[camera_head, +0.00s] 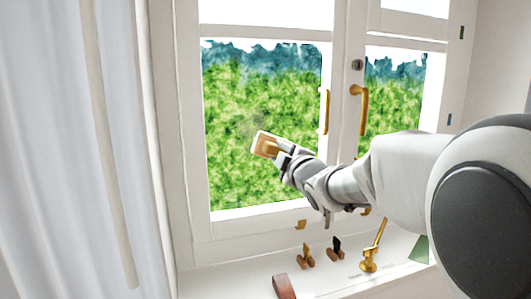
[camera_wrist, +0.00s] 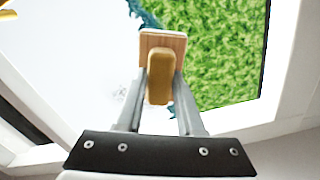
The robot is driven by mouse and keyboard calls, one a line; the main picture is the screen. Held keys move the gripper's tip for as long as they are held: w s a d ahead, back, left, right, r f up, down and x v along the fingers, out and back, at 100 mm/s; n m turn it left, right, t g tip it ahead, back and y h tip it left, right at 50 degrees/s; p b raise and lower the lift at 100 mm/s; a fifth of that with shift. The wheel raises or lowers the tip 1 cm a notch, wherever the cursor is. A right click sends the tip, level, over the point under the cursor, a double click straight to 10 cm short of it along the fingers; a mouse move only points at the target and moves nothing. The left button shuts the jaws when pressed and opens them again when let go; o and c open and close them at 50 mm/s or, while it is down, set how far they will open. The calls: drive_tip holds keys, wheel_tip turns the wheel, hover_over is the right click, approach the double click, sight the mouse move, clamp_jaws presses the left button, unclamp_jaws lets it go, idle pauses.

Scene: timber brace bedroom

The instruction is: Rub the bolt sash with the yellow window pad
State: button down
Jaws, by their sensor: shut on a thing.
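The window pad (camera_head: 267,145) has a wooden back, a yellow grip and a pale edge. My gripper (camera_head: 282,152) is shut on its yellow grip and holds it up at the left window sash (camera_head: 262,110). In the wrist view the pad (camera_wrist: 174,41) is between the two fingers of my gripper (camera_wrist: 160,85), its face turned toward the pane. I cannot tell whether it touches the glass. A faint greyish smudge shows on the pane just above the pad. A brass handle (camera_head: 360,108) and a keyhole plate are on the middle stile.
A pale curtain (camera_head: 60,150) hangs at the left. The sill (camera_head: 240,282) below holds small wooden pieces (camera_head: 305,256), a brass stay (camera_head: 371,252), a reddish block (camera_head: 283,286) and a green piece (camera_head: 420,249). My arm covers the lower right sash.

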sight(269, 143)
drive_tip(key=shift+w+d+r+p, duration=0.1)
drive_tip(key=shift+d+r+p, duration=0.15)
drive_tip(key=shift+r+p, duration=0.35)
drive_tip(key=shift+w+d+r+p, duration=0.1)
drive_tip(key=shift+d+r+p, duration=0.2)
drive_tip(key=shift+r, duration=0.5)
drive_tip(key=shift+s+a+f+b, duration=0.2)
drive_tip(key=shift+a+b, duration=0.55)
drive_tip(key=shift+b, duration=0.3)
drive_tip(key=shift+s+a+b, duration=0.2)
drive_tip(key=shift+a+b, duration=0.35)
drive_tip(key=shift+a, duration=0.05)
drive_tip(key=shift+s+a+b, duration=0.15)
drive_tip(key=shift+a+b, duration=0.4)
drive_tip(key=shift+s+a+f+b, duration=0.15)
drive_tip(key=shift+s+a+b, duration=0.1)
drive_tip(key=shift+a+b, duration=0.7)
drive_tip(key=shift+s+a+b, duration=0.3)
drive_tip(key=shift+a+b, duration=0.3)
drive_tip(key=shift+b, duration=1)
drive_tip(key=shift+a+b, duration=0.1)
drive_tip(key=shift+b, duration=0.2)
